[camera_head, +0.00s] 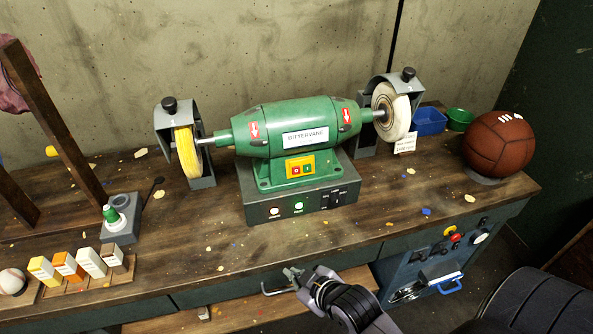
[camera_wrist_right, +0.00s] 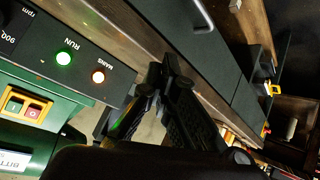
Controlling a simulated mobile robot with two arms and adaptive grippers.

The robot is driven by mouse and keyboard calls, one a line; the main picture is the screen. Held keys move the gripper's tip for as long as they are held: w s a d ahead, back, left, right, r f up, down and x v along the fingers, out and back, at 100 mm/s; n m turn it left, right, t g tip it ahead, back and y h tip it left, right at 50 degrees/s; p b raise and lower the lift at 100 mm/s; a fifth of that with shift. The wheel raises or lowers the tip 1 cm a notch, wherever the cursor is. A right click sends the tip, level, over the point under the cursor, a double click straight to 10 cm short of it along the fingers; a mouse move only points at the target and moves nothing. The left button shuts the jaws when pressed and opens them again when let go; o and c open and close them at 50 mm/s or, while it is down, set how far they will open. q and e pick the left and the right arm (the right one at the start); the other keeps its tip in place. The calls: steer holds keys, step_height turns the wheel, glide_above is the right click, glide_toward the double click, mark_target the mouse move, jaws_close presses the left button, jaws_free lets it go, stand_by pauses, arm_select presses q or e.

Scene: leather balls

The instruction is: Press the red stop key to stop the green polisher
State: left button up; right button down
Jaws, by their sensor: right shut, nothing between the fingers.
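The green polisher (camera_head: 290,128) stands on the workbench on a grey control base, with a yellow wheel (camera_head: 187,152) at left and a pale wheel (camera_head: 393,110) at right. A yellow switch plate on its front carries the red stop key (camera_head: 296,170) and a green key (camera_head: 308,169). The red key also shows in the right wrist view (camera_wrist_right: 34,112). The green RUN lamp (camera_wrist_right: 64,58) is lit. My right gripper (camera_head: 292,274) is shut and empty, in front of the bench edge and below the keys, apart from them. My left gripper is out of view.
Several small boxes (camera_head: 68,267) and a baseball (camera_head: 12,281) are at left. The bench top before the polisher is mostly clear.

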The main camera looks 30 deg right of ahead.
mark_target(296, 170)
steer(key=w+d+r+n+t, duration=0.3)
steer(key=w+r+t, duration=0.5)
steer(key=r, duration=0.1)
steer(key=s+d+r+n+t+h, duration=0.1)
steer(key=d+r+n+t+h, duration=0.1)
steer(key=r+t, duration=0.4)
steer(key=shift+d+h, duration=0.5)
steer(key=shift+d, duration=0.65)
steer(key=w+d+f+b, duration=0.2)
steer(key=w+b, duration=0.3)
steer(key=w, duration=0.3)
steer(key=shift+w, duration=0.15)
steer(key=shift+w, duration=0.1)
